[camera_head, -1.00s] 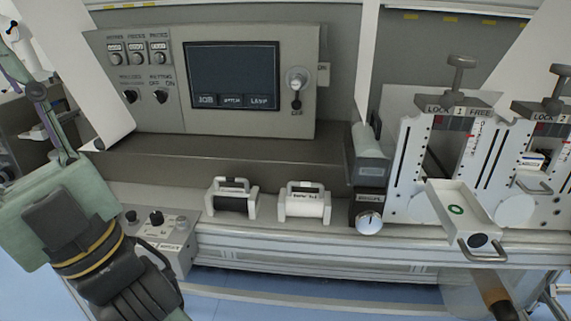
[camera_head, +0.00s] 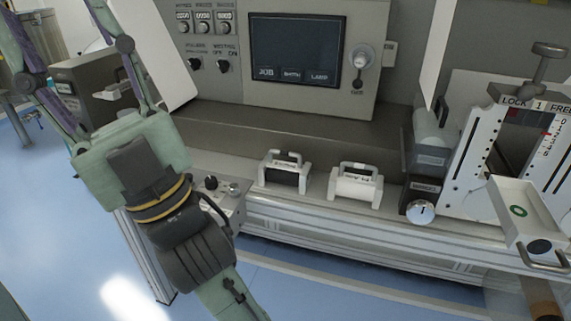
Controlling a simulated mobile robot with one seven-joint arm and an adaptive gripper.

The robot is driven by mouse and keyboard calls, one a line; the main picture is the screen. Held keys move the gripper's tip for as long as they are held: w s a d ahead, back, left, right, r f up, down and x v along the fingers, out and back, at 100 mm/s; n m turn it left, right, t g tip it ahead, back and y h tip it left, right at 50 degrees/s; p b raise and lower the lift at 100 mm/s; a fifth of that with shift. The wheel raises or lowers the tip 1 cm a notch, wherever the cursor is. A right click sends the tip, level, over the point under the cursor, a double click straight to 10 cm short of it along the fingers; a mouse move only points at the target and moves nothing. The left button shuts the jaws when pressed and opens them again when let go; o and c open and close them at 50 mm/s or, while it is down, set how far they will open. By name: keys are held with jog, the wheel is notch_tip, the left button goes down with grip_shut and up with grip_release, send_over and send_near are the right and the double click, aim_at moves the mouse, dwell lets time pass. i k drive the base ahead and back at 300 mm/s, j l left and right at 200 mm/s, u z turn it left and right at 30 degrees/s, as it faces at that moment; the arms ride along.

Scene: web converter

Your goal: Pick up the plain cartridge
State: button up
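Two small cartridges with white end frames and top handles stand side by side on the ledge. The left cartridge (camera_head: 285,177) has a dark body with no lettering that I can make out. The right cartridge (camera_head: 355,187) has a white body with a small dark mark near its top; I cannot read it. Both stand upright and apart from each other. My arm shows at the left and runs down past the bottom edge, left of the cartridges. My gripper is out of view.
A small control box (camera_head: 222,200) with knobs sits left of the cartridges. A gauge with a round dial (camera_head: 421,212) is close on their right. A white open drawer (camera_head: 525,212) juts out farther right. A console with a screen (camera_head: 298,50) rises behind.

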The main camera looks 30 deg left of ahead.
aim_at(341, 183)
jog(key=l+z, duration=0.1)
jog(key=z, duration=0.25)
jog(key=l+z, duration=0.1)
jog(key=z, duration=0.2)
jog(key=i+l+z, duration=0.1)
jog(key=z, duration=0.25)
jog(key=u, duration=1.15)
jog(key=l+u, duration=0.2)
jog(key=l, duration=0.35)
jog(key=l+u, duration=0.25)
jog(key=l, duration=0.3)
jog(key=l+u, duration=0.2)
jog(key=l, duration=0.35)
jog(key=k+l+u, duration=0.2)
jog(key=l, duration=0.3)
